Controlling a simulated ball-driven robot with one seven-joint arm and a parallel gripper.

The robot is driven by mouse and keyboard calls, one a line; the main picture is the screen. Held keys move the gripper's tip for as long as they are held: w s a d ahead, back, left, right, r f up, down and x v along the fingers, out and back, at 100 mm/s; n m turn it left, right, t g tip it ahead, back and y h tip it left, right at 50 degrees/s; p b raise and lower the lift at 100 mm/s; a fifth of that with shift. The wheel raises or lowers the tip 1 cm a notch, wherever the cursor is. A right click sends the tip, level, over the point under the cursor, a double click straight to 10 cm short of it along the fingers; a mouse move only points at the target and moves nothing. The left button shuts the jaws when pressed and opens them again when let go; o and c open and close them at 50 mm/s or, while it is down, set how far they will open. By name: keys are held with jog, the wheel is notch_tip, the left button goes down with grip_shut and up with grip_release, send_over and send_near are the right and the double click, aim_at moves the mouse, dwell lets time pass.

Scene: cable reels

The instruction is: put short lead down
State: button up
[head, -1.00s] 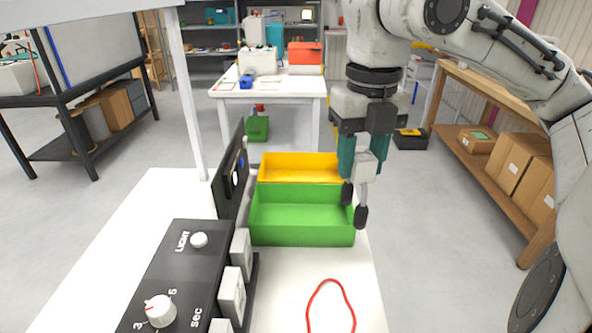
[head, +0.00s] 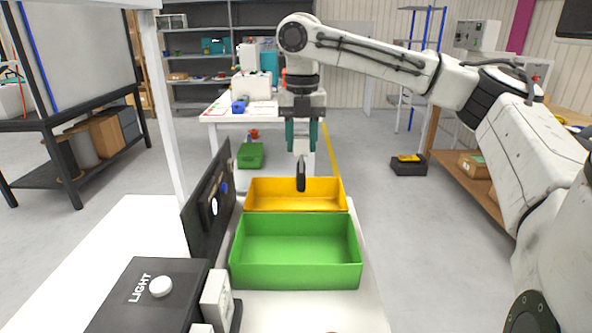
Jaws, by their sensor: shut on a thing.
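My gripper (head: 301,186) points down over the yellow bin (head: 290,205), its dark fingertips close together in the head view. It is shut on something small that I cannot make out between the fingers. No other lead is clearly visible.
A green bin (head: 297,284), seemingly empty, stands in front of the yellow bin on the white table (head: 374,312). A black upright panel (head: 208,205) stands left of the bins. A black box with a LIGHT knob (head: 148,300) is at lower left.

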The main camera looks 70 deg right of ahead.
aim_at(297, 153)
jog(key=w+d+f, duration=0.2)
jog(key=d+f, duration=0.1)
jog(key=f, duration=0.5)
jog(key=shift+w+d+f+b, duration=0.3)
jog(key=shift+w+f+b, duration=0.05)
jog(key=shift+f+b, duration=0.05)
jog(key=shift+f, duration=0.15)
jog(key=shift+f, duration=0.35)
jog(key=shift+f, duration=0.1)
jog(key=o, duration=1.1)
